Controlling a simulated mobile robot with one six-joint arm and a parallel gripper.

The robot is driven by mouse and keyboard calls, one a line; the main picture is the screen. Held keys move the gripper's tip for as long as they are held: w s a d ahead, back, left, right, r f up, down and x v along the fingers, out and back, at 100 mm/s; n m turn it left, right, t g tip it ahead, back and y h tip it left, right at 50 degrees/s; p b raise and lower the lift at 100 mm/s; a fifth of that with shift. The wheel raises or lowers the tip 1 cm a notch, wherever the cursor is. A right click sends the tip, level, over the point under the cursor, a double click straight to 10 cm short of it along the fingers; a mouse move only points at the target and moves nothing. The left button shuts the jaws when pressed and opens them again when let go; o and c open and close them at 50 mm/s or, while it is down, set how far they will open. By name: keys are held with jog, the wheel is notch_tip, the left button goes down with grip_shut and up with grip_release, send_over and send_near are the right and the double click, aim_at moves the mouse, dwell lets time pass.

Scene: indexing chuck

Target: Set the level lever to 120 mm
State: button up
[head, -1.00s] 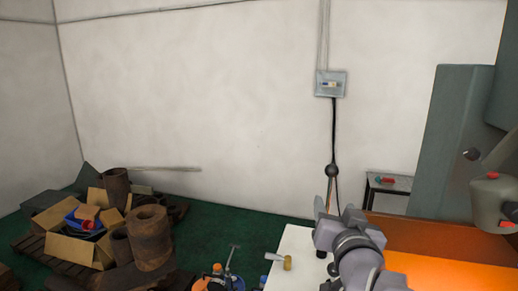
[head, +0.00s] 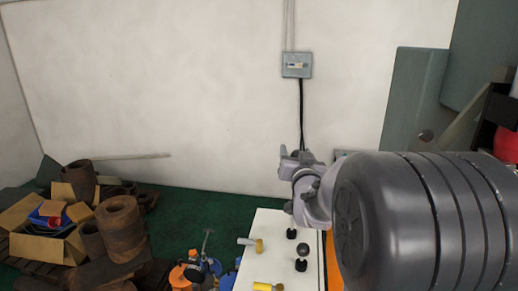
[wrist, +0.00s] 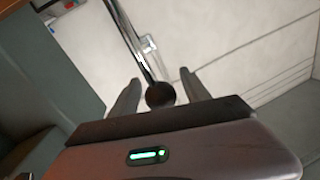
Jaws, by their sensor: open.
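In the wrist view a dark round knob (wrist: 159,95) sits between the two spread fingers of my gripper (wrist: 160,88), with space showing on both sides of it. A dark, shiny rod (wrist: 125,28) runs up and left from near the knob; it looks like a lever, but I cannot confirm this. In the head view my gripper (head: 299,158) is above the white tabletop (head: 262,228), in front of the wall cable. That knob cannot be made out there. No scale or 120 mm mark is readable.
Two black knobs (head: 301,265) (head: 291,233), a yellow-ended handle (head: 257,244) and a yellow piece (head: 266,286) are on the tabletop. A grey switch box (head: 297,65) is on the wall. Rusty pipes (head: 118,228) and boxes lie at left. Green-grey machine bodies (head: 412,100) stand at right.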

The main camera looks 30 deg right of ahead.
jog(key=shift+w+d, duration=0.15)
jog(key=shift+w, duration=0.1)
grip_shut()
dwell(1.4)
